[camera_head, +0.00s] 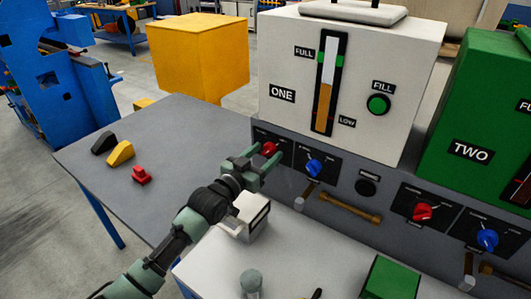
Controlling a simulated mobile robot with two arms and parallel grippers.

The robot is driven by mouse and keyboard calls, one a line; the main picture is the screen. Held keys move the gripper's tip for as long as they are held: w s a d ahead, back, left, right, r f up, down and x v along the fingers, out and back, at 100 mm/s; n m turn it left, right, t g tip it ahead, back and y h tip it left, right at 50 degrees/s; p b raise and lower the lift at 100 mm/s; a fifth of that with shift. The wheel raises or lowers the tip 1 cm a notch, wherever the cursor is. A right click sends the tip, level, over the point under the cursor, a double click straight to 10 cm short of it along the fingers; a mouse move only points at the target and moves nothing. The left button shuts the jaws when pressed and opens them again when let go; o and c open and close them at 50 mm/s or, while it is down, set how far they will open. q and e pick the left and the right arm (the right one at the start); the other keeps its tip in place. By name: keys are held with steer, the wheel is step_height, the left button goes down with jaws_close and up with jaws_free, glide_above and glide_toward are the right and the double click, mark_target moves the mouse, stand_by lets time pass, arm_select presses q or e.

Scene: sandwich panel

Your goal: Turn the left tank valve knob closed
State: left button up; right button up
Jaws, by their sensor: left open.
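The left tank (350,80) is a white box labelled ONE, with a level gauge and a green FILL button on its front. Below it, the grey panel carries a red knob (269,148) and a blue knob (315,168); the small labels around them are too small to read. My left gripper (264,158) is open, with its fingertips right at the red knob, which shows between and just beyond them. I cannot tell whether the fingers touch it. My right gripper is not in view.
A green tank (475,105) labelled TWO stands at the right, above another red knob (422,212) and blue knob (487,239). A white box (243,222) lies beneath my left wrist. Small black, yellow and red pieces lie on the left table.

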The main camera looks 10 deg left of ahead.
arm_select(q)
steer(key=shift+w+d, duration=0.1)
jaws_close()
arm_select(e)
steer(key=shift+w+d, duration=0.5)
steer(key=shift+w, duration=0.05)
